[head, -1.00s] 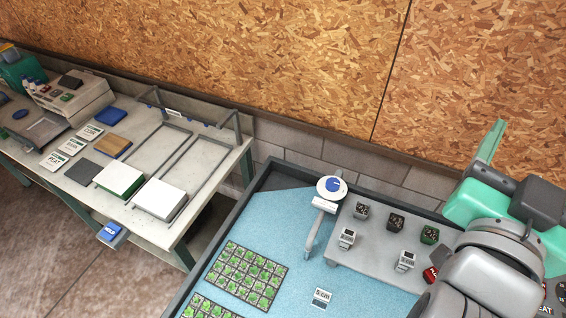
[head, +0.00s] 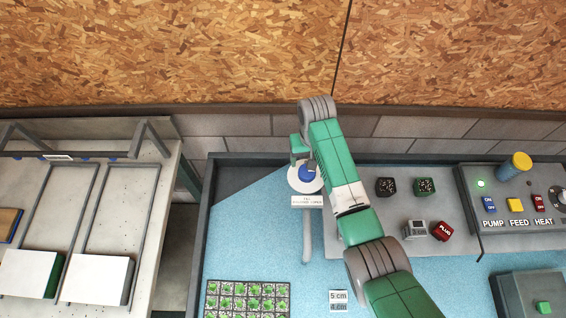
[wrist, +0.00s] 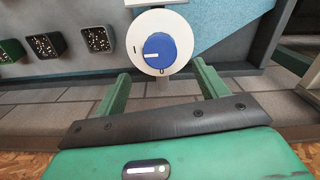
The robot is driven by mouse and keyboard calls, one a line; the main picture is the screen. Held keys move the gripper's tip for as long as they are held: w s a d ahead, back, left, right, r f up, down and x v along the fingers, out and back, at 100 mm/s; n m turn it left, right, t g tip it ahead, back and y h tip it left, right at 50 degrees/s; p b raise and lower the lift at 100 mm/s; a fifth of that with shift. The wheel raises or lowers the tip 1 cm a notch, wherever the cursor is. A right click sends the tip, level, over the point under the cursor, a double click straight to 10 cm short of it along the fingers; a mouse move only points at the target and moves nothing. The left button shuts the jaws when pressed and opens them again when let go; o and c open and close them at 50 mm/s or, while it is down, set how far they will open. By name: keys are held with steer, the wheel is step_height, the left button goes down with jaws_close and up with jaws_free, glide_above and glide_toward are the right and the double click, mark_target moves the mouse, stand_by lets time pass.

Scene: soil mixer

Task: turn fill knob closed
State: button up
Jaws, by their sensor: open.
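The fill knob (wrist: 160,50) is a blue dial with a white pointer line on a round white plate (wrist: 146,62). In the wrist view its pointer points left, toward the "I" mark, and a "0" mark is at the plate's edge nearest my gripper. The knob also shows in the head view (head: 306,173), partly covered by my arm. My gripper (wrist: 160,88) is open, its two green fingers apart on either side of the plate's near edge. The fingertips stop short of the blue dial, and nothing is between them.
A labelled plate and grey post (head: 307,230) stand below the knob. Small black pots (head: 386,187) sit on a grey shelf to the right, beside a control panel (head: 515,205). A seedling tray (head: 247,298) lies on the blue basin floor. A block wall is behind.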

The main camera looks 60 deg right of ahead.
mark_target(307, 171)
step_height(307, 171, down, 8)
steer(key=shift+r+b, duration=0.2)
steer(key=shift+b, duration=0.3)
steer(key=c, duration=1)
